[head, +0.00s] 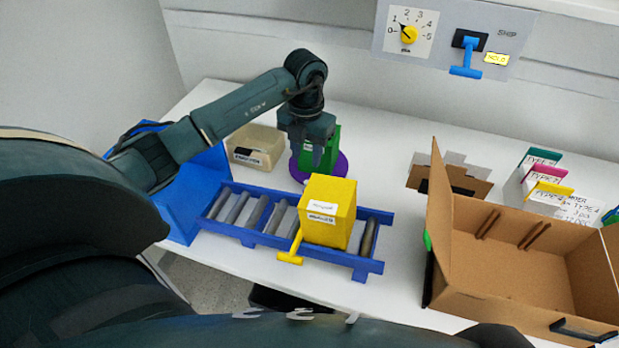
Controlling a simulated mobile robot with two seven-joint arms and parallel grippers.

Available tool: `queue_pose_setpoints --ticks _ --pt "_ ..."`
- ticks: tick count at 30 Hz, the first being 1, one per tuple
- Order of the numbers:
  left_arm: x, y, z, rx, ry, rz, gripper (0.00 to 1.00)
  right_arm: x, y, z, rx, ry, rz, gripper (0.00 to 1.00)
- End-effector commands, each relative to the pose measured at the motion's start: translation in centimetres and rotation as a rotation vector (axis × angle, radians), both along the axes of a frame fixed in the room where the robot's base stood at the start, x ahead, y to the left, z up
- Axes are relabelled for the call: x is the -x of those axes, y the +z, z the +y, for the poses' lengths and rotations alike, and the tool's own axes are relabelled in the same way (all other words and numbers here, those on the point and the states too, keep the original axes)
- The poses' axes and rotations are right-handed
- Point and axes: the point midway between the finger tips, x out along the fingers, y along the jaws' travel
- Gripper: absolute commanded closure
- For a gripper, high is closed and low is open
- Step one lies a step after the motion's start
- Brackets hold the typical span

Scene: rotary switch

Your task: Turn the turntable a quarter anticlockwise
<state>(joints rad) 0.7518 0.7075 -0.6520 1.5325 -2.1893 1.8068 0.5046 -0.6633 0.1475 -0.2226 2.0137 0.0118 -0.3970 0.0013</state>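The turntable (343,172) is a purple disc on the white table behind the roller conveyor. A green block (333,150) with a white label stands upright on it, partly hidden by my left gripper. My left gripper (308,160) points down over the left part of the turntable, at the left side of the green block. I cannot tell whether it touches the block or the disc, or how far its fingers are apart. My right gripper does not show.
A blue roller conveyor (217,206) carries a yellow box (328,212) in front of the turntable. A beige bin (256,147) stands left of it. An open cardboard box (480,290) is at right. A dial (409,34) and blue lever (467,70) are on the wall panel.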

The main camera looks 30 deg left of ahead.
Motion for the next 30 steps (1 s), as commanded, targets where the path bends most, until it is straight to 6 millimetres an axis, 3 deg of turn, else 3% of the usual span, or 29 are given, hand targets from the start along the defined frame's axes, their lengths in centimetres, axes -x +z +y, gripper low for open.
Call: queue_pose_setpoints --ticks 6,13,18,26,30 --pt "0.2 -4.8 0.0 0.0 0.0 0.005 0.64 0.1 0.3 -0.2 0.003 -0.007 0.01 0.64" --pt "0.0 -8.4 0.0 0.0 0.001 0.002 0.64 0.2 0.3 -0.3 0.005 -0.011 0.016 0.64" --pt "0.0 -9.5 0.0 0.0 -0.001 -0.001 0.64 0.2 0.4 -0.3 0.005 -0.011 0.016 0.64" --pt "0.0 -9.6 0.0 -0.001 -0.001 -0.001 0.64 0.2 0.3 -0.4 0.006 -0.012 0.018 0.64" --pt "0.0 -9.6 0.0 -0.001 -0.001 -0.001 0.73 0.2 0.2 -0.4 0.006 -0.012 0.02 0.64"
